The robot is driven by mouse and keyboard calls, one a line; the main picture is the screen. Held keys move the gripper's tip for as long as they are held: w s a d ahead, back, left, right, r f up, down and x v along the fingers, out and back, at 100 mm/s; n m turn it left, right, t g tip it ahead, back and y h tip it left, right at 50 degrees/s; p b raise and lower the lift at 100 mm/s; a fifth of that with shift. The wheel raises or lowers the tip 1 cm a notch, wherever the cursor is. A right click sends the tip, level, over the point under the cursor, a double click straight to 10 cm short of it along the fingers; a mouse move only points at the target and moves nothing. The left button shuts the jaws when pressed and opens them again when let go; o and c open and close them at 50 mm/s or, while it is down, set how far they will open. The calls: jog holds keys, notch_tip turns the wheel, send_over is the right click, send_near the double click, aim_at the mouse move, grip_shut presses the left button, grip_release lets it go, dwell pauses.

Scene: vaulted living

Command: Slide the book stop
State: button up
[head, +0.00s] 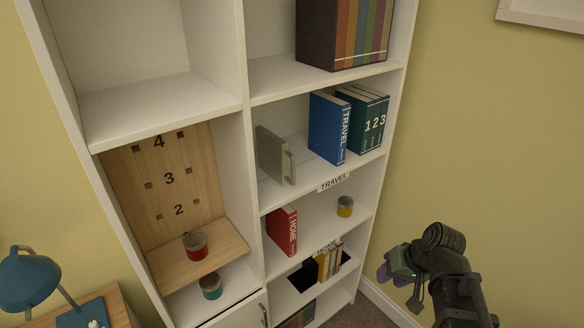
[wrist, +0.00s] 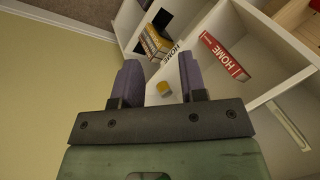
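The book stop (head: 272,156) is a grey-green upright plate with a handle on its right side. In the head view it stands at the left of the TRAVEL shelf (head: 303,178). A gap separates it from the blue TRAVEL book (head: 328,128); dark green numbered books (head: 362,118) stand right of that. My gripper (head: 387,272) is at lower right, outside the bookcase and well away from the stop. In the wrist view, my gripper's purple fingers (wrist: 160,82) are spread with nothing between them. A pale bar (wrist: 290,125) at right there may be the stop's handle; I cannot tell.
The shelf below holds a red HOME book (head: 282,232) and a yellow jar (head: 345,206). Yellow books (head: 328,262) stand lower down. A wooden numbered panel (head: 165,180), a red jar (head: 195,246) and a teal jar (head: 211,287) are left. Free room lies between bookcase and gripper.

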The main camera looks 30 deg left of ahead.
jog(key=w+a+r+n+y, duration=0.2)
jog(key=a+n+y, duration=0.15)
jog(key=a, duration=0.75)
notch_tip(320, 180, up, 13)
jog(key=n+t+y, duration=0.4)
jog(key=n+y, duration=0.3)
jog(key=y, duration=0.2)
send_over(293, 182)
jog(key=shift+w+a, duration=0.2)
jog(key=shift+w, duration=0.1)
jog(key=shift+c, duration=0.3)
grip_shut()
